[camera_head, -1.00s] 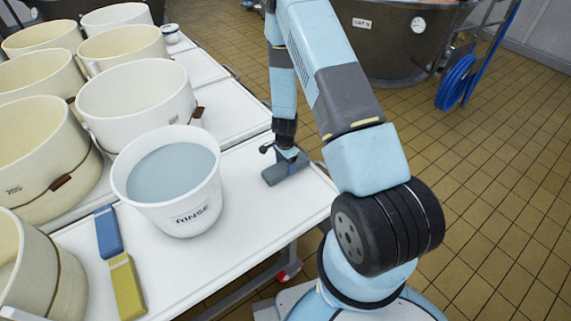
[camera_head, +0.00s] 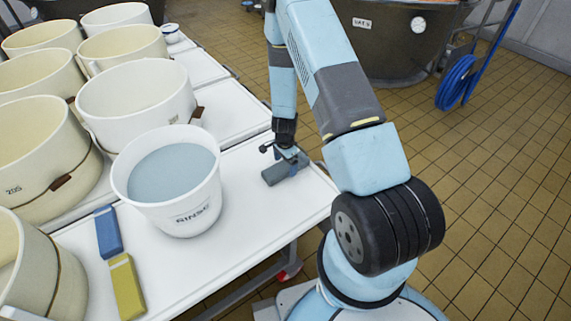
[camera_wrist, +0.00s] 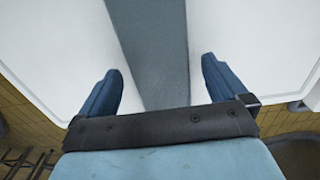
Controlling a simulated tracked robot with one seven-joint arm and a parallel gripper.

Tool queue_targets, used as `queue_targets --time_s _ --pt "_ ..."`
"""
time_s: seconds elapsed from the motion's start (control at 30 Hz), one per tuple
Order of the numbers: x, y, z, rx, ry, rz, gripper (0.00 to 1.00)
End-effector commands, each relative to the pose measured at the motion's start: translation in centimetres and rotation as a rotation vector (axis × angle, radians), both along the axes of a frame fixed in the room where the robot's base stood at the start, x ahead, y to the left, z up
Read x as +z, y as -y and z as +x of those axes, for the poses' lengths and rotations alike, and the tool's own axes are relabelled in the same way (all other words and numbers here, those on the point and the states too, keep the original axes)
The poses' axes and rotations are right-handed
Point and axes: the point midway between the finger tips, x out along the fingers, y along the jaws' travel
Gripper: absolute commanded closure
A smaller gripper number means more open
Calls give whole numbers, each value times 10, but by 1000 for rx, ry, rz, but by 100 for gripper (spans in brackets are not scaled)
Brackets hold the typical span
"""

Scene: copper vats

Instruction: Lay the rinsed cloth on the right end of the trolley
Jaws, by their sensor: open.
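The grey-blue cloth (camera_head: 275,174) lies folded in a narrow strip on the white trolley top (camera_head: 255,225), near its right end. It also shows in the wrist view (camera_wrist: 155,45), running between my two fingers. My gripper (camera_head: 290,160) is right over the cloth, pointing down. In the wrist view its blue fingers (camera_wrist: 160,72) stand apart, one on each side of the cloth, with white trolley surface showing between each finger and the cloth. The white RINSE bucket (camera_head: 190,212), holding grey-blue water, stands to the left of the cloth, apart from it.
A blue folded piece (camera_head: 108,232) and a yellow one (camera_head: 126,287) lie left of the bucket. Several cream tubs (camera_head: 135,95) crowd the trolley's left side. A dark vat (camera_head: 385,45) and a coiled blue hose (camera_head: 456,82) stand behind on the tiled floor (camera_head: 490,190).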

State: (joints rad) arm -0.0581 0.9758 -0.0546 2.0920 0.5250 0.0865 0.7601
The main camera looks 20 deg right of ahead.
Motion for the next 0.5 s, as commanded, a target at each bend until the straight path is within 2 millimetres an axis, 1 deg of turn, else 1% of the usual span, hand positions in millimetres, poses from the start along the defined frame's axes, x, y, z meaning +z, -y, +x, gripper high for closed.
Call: queue_targets --time_s 0.17,0.5 --pt "23 -1 1 2 3 0 1" --pt "79 -1 1 2 3 0 1"
